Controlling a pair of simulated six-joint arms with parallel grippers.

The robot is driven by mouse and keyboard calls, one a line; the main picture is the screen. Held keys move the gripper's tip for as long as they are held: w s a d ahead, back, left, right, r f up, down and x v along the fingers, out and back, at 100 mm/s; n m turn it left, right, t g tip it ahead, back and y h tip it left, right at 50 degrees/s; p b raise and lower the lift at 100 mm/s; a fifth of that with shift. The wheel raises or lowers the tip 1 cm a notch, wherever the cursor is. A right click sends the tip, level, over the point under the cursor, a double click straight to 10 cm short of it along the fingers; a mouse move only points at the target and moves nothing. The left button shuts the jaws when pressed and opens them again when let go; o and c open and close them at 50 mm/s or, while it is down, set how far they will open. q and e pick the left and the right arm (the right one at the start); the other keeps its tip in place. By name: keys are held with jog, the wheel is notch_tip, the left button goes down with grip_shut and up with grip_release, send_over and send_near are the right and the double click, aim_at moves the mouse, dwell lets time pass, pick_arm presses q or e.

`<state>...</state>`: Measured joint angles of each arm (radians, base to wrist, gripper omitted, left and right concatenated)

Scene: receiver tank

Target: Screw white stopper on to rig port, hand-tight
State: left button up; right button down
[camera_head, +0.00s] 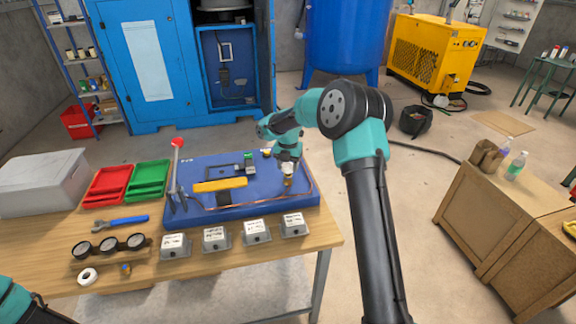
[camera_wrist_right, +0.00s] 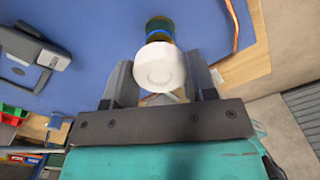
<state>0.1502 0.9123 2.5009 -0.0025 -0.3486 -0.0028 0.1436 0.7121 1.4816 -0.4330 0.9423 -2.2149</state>
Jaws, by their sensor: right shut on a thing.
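The white stopper (camera_wrist_right: 160,69) sits between the two fingers of my right gripper (camera_wrist_right: 162,80), which is shut on it. It also shows as a small pale shape in the head view (camera_head: 288,168), below my right gripper (camera_head: 288,162). The brass rig port (camera_wrist_right: 159,25), with a blue ring, is directly beyond the stopper in the wrist view. In the head view the port (camera_head: 288,182) stands at the right end of the blue rig base (camera_head: 235,205). The stopper lines up with the port; I cannot tell how far it is seated. My left gripper is not in view.
A yellow-handled valve (camera_head: 220,185) and a red-topped lever (camera_head: 177,145) stand on the rig base. Labelled grey boxes (camera_head: 216,239) line its front. Gauges (camera_head: 109,246), a wrench (camera_head: 122,222), white tape (camera_head: 88,276) and red and green trays (camera_head: 148,180) are left.

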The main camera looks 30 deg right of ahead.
jog(key=shift+f, duration=0.45)
dwell(0.9)
